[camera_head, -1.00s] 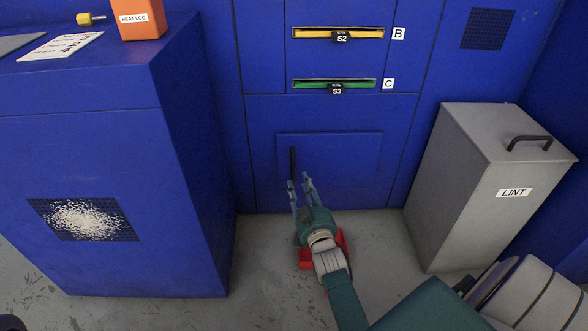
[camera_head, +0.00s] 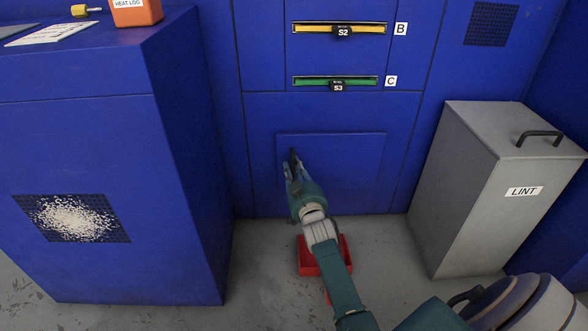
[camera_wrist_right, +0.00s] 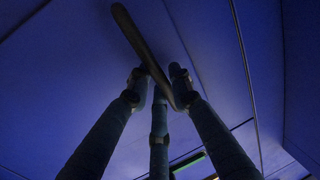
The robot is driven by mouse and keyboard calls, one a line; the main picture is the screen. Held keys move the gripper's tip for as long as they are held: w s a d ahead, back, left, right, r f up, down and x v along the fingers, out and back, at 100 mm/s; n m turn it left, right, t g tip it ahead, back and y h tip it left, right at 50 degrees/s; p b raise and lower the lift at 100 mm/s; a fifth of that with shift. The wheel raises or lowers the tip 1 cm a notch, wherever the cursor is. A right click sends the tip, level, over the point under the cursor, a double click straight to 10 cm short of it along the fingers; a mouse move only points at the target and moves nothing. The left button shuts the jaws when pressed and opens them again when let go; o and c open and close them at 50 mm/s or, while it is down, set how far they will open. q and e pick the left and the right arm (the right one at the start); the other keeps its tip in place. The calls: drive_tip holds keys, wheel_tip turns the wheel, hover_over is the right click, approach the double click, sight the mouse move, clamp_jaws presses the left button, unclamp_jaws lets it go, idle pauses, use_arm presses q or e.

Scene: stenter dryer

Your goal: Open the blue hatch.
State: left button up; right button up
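The blue hatch (camera_head: 345,165) is a flat square panel low on the blue machine front, and it looks flush with it. Its upright dark handle (camera_head: 293,160) is at the hatch's left side. My right gripper (camera_head: 293,172) is at this handle, with fingers on either side of it. In the right wrist view the handle (camera_wrist_right: 143,45) runs as a slanted dark bar between the fingertips (camera_wrist_right: 157,77). The view is dark, and I cannot tell whether the fingers press on the bar. My left gripper is out of view.
A red box (camera_head: 309,262) is on the floor beneath my right arm. A grey LINT bin (camera_head: 460,190) stands to the right, and a blue cabinet (camera_head: 110,150) to the left. Slots S2 (camera_head: 310,28) and S3 (camera_head: 308,82) are above the hatch.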

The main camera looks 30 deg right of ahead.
clamp_jaws()
drive_tip(key=shift+s, duration=0.1)
